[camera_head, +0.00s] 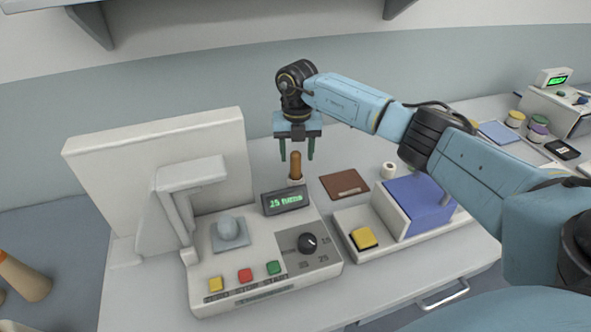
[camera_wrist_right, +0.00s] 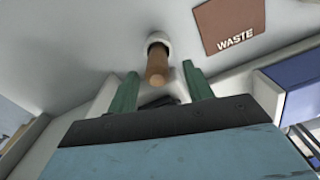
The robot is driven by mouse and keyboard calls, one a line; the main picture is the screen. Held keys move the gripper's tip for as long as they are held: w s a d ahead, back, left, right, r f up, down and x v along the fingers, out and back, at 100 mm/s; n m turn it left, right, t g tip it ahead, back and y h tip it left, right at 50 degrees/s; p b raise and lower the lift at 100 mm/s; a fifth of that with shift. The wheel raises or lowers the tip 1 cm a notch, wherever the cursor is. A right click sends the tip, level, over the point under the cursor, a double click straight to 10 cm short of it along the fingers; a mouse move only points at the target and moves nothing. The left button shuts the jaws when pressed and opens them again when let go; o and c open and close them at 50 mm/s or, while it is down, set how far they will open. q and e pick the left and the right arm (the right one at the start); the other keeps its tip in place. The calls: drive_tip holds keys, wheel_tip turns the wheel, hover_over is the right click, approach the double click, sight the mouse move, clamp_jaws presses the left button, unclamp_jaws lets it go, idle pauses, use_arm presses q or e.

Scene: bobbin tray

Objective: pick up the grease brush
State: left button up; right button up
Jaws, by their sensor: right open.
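The grease brush (camera_head: 295,165) stands upright behind the machine's display, its brown wooden handle pointing up. In the right wrist view the brush handle (camera_wrist_right: 157,64) rises from a pale round base or holder. My right gripper (camera_head: 296,157) is above it, pointing down, its two green fingers apart. In the right wrist view the fingers of the gripper (camera_wrist_right: 160,88) are on either side of the handle in the picture, with nothing between them gripped. The brush's lower end is hidden. My left gripper is not seen.
A white machine with a green-lit display (camera_head: 285,200), dial and coloured buttons stands just in front. A brown waste mat (camera_head: 344,184) lies to the right. A blue-topped box (camera_head: 419,200) and a small white roll (camera_head: 388,170) are farther right. A tall white panel (camera_head: 160,165) stands left.

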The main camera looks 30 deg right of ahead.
sight(296, 166)
wheel_tip(296, 166, down, 5)
drive_tip(key=shift+w+a+r, duration=0.15)
drive_tip(key=shift+c, duration=0.4)
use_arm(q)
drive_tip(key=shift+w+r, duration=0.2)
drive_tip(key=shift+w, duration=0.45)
use_arm(e)
drive_tip(key=c, duration=1)
